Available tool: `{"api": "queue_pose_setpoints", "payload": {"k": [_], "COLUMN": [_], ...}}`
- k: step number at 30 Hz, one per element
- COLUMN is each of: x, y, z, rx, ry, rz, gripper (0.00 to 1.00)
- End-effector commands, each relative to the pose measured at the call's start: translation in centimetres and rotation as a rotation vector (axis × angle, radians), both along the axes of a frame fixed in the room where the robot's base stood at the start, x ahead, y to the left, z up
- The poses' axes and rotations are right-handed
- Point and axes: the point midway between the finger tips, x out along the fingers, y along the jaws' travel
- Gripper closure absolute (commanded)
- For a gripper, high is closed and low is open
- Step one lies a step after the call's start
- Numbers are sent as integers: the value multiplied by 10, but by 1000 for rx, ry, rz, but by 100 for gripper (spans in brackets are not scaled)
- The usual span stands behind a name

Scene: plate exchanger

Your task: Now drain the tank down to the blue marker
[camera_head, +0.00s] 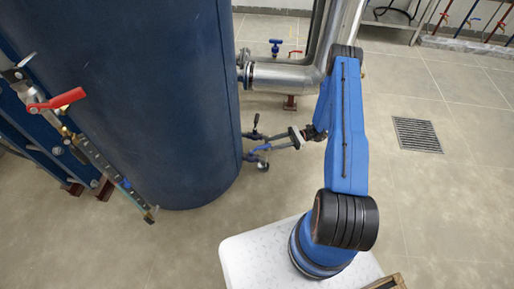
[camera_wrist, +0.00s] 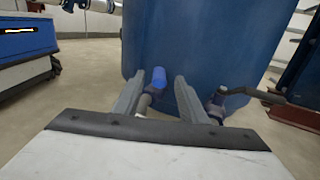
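The big dark blue tank (camera_head: 150,90) stands left of my arm, and its lower wall fills the top of the wrist view (camera_wrist: 215,50). A slanted level gauge (camera_head: 98,157) with a red handle (camera_head: 57,100) is on its left side. A small blue mark (camera_head: 127,184) shows low on the gauge; the liquid level is too small to read. Low pipework with a blue-handled valve (camera_head: 263,147) is at the tank's foot. My gripper (camera_wrist: 160,88) is open, its fingers on either side of a blue handle (camera_wrist: 158,77). I cannot tell whether they touch it.
A dark lever (camera_wrist: 240,92) on a second fitting is close to the right finger. A thick silver pipe (camera_head: 285,78) runs from the tank above my gripper. A blue valve handle (camera_head: 276,43) is farther back. A floor grate (camera_head: 417,134) lies right, with clear floor around it.

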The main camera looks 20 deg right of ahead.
Motion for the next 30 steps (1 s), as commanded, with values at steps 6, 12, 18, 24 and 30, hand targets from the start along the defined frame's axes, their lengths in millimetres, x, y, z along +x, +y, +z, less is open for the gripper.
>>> {"api": "queue_pose_setpoints", "payload": {"k": [6, 12, 18, 24, 30], "x": [0, 1, 2, 2, 2], "y": [40, 71, 88, 93, 93], "z": [0, 0, 0, 0, 0], "rx": [1, 0, 0, 0, 0], "ry": [2, 1, 0, 0, 0], "rz": [3, 1, 0, 0, 0], "gripper": [62, 62, 62, 62, 66]}}
